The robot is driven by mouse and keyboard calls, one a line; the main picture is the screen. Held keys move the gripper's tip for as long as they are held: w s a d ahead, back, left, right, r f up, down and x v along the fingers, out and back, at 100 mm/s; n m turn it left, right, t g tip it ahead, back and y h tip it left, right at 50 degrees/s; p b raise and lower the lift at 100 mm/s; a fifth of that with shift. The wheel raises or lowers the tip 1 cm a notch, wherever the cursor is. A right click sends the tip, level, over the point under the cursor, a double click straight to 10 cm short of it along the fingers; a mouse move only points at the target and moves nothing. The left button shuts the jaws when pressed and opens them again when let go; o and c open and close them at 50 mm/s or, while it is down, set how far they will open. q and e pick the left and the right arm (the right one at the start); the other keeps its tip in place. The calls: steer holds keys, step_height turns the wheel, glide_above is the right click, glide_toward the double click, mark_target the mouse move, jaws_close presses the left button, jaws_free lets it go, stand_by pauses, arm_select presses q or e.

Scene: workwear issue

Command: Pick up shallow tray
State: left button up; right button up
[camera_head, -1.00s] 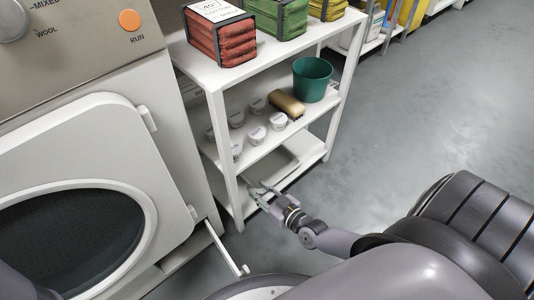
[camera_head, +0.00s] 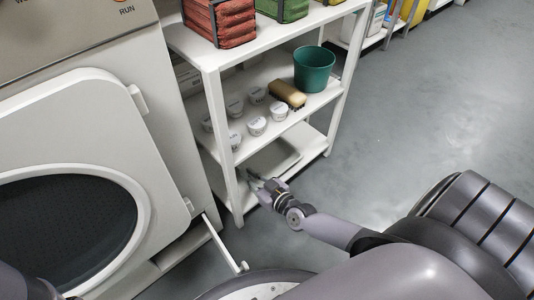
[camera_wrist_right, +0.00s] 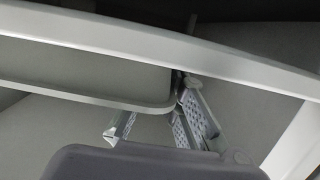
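The shallow tray (camera_head: 276,158) is a low grey tray lying on the bottom shelf of a white rack. My right gripper (camera_head: 260,183) is at its near end, partly blurred into the shelf and post. In the right wrist view the tray (camera_wrist_right: 80,75) shows a pale rim and a rounded corner. The two fingers of the right gripper (camera_wrist_right: 160,115) stand apart near that corner, one below the rim and one just right of it. Whether either touches the rim I cannot tell. My left gripper is out of view.
The rack's middle shelf (camera_head: 255,137) is close above, with white tubs (camera_head: 257,126), a brush (camera_head: 287,94) and a green bucket (camera_head: 314,69). A rack post (camera_head: 222,140) stands beside the gripper. A washing machine (camera_head: 70,150) is at left; open floor (camera_head: 430,110) at right.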

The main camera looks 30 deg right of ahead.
jaws_close()
steer(key=shift+r, duration=0.15)
